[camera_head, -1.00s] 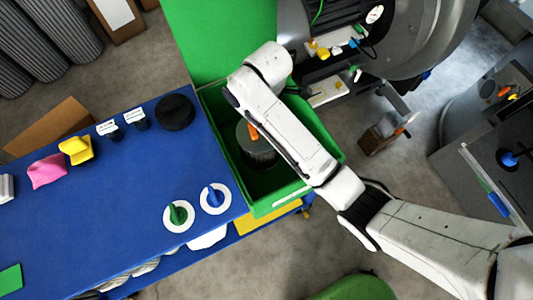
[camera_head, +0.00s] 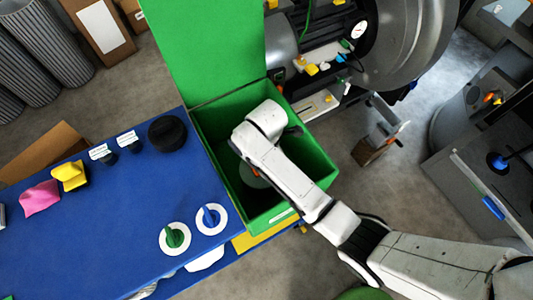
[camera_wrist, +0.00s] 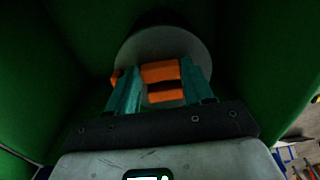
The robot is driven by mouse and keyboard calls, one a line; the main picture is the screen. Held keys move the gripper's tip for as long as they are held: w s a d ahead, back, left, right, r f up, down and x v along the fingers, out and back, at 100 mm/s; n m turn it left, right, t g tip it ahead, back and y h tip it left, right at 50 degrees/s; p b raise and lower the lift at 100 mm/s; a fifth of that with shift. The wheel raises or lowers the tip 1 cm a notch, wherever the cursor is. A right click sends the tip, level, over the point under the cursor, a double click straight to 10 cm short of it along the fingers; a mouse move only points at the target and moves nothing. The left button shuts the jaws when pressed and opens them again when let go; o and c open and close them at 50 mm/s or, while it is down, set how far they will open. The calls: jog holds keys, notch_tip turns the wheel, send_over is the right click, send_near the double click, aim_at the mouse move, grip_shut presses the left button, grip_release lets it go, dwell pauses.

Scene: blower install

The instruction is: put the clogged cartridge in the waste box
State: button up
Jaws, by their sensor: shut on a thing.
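The clogged cartridge (camera_wrist: 190,45) is a dark round piece with a grey top and an orange handle (camera_wrist: 163,72). My gripper (camera_wrist: 162,88) is shut on the orange handle, with a teal finger on each side. The green waste box (camera_head: 318,152) stands open, its lid raised at the back. In the head view my arm reaches into the box and hides most of the cartridge; a grey part (camera_head: 252,178) shows below it. Green walls surround the cartridge in the wrist view. I cannot tell whether it touches the floor of the box.
A blue table (camera_head: 110,215) stands left of the box. It bears a black round piece (camera_head: 167,133), a yellow block (camera_head: 70,175), a pink cloth (camera_head: 40,197), and green (camera_head: 174,236) and blue (camera_head: 210,217) knobs. The blower machine (camera_head: 405,45) stands behind at the right.

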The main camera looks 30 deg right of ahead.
jog(key=shift+f, duration=1.5)
jog(key=o, duration=1.2)
jog(key=shift+f, duration=0.1)
jog(key=shift+c, duration=0.2)
notch_tip(320, 180, up, 12)
jog(key=shift+r, duration=0.2)
